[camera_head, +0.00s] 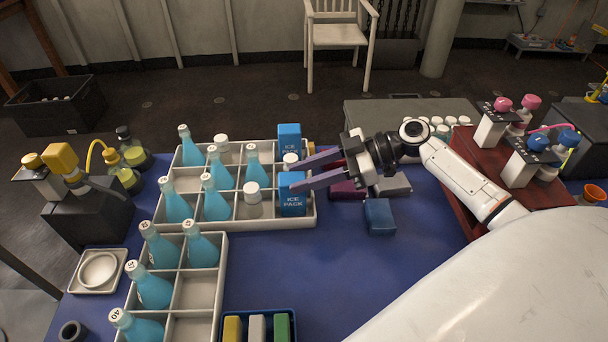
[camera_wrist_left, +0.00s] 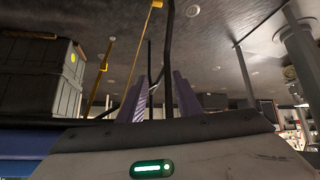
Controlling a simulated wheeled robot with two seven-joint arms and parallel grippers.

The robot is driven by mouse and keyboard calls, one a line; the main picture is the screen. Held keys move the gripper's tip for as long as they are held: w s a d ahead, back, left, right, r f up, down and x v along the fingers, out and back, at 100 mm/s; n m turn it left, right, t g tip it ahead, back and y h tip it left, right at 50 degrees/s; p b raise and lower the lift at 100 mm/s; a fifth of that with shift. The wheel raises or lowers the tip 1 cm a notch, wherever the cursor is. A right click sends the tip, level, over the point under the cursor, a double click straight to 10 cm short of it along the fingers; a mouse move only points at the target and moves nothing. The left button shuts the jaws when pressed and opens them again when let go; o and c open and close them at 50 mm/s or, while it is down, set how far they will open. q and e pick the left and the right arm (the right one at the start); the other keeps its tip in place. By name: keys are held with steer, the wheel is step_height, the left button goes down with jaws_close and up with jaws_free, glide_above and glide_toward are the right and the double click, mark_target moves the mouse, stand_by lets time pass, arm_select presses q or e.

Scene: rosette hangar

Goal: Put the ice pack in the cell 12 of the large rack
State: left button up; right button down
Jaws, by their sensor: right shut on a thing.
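A blue ice pack (camera_head: 292,199) with white lettering stands upright in the front right cell of the back rack (camera_head: 275,225). My right gripper (camera_head: 293,177) reaches in from the right, its purple fingers on the near and far sides of this pack's top, shut on it. A second blue ice pack (camera_head: 289,139) stands behind it in the same rack. Another rack (camera_head: 199,291) stands nearer, cut off by the lower edge. I cannot read cell numbers. My left gripper (camera_wrist_left: 161,80) shows only in the left wrist view, its fingers apart and empty.
Teal bottles (camera_head: 216,203) and white-capped items (camera_head: 252,191) fill several rack cells. A blue block (camera_head: 380,217) lies right of the back rack. A blue bin (camera_head: 258,314) with coloured packs stands in front. The blue table is clear around the middle.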

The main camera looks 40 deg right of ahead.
steer(key=shift+f, duration=0.2)
steer(key=c, duration=1.2)
jaws_free()
steer(key=shift+r, duration=0.25)
steer(key=b+v, duration=0.1)
steer(key=v, duration=0.6)
steer(key=shift+d, duration=0.2)
